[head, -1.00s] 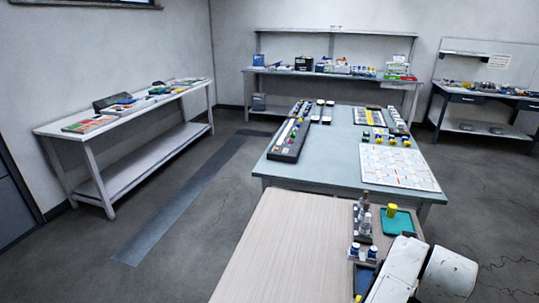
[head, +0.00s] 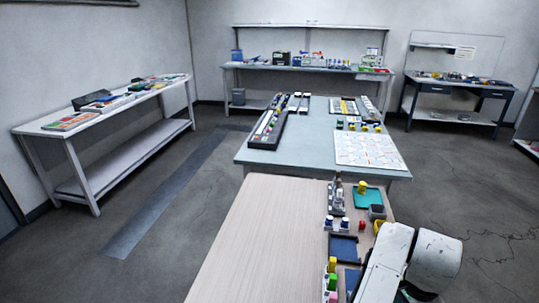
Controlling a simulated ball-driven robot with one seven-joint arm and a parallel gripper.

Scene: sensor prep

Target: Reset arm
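My arm shows as white, scuffed links (head: 405,262) at the lower right of the head view, over the right side of the wood-topped table (head: 245,235). My gripper is outside the picture, so its fingers and anything in them are hidden. Beside the arm on that table are a green tray (head: 364,198) with a yellow piece (head: 362,187), blue trays (head: 343,247), a dark grey cup (head: 377,212) and small bottles (head: 336,197).
A blue-grey table (head: 310,130) behind holds a long dark rack (head: 268,129) and a white gridded sheet (head: 368,151). A side bench (head: 110,112) stands left, a shelved bench (head: 306,70) at the back. The wood table's left half and the floor aisle are clear.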

